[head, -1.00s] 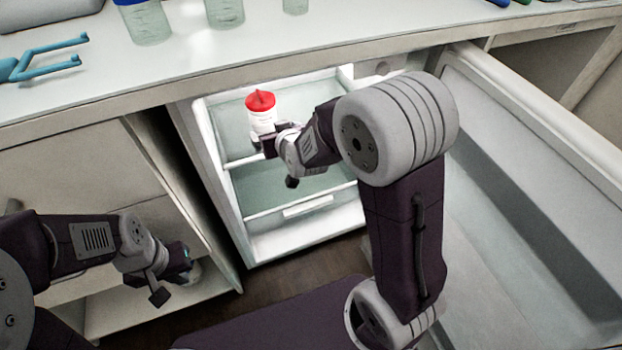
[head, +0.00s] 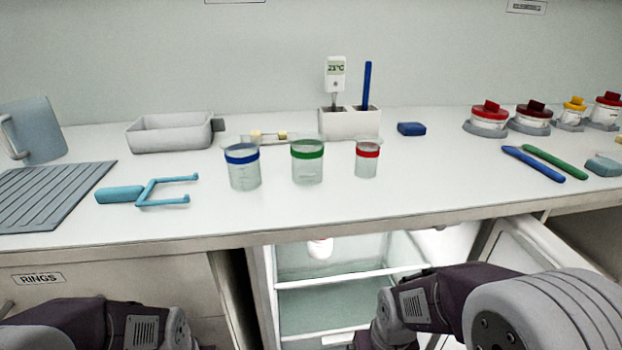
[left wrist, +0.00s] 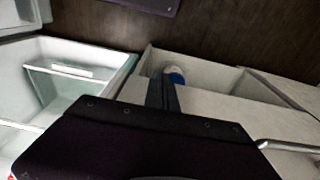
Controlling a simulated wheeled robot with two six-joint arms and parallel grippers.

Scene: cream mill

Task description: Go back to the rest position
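My right arm comes in at the lower right of the head view, in front of the open fridge (head: 345,271). The part of my right gripper (head: 362,341) that shows is a dark edge at the bottom; its fingertips are not clear. A white container (head: 320,247) is inside the fridge, apart from that arm, its top hidden by the counter edge. My left arm is at the lower left, its gripper cut off there. In the left wrist view, dark narrow parts of my left gripper (left wrist: 162,93) point at a white and blue object (left wrist: 174,75); contact and finger gap are unclear.
The counter (head: 400,195) is above both arms and holds beakers (head: 307,162), a teal tool (head: 150,192), a tray (head: 170,133) and lidded jars (head: 489,117). The open fridge door (head: 535,247) is at right. Dark floor (left wrist: 225,40) shows in the left wrist view.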

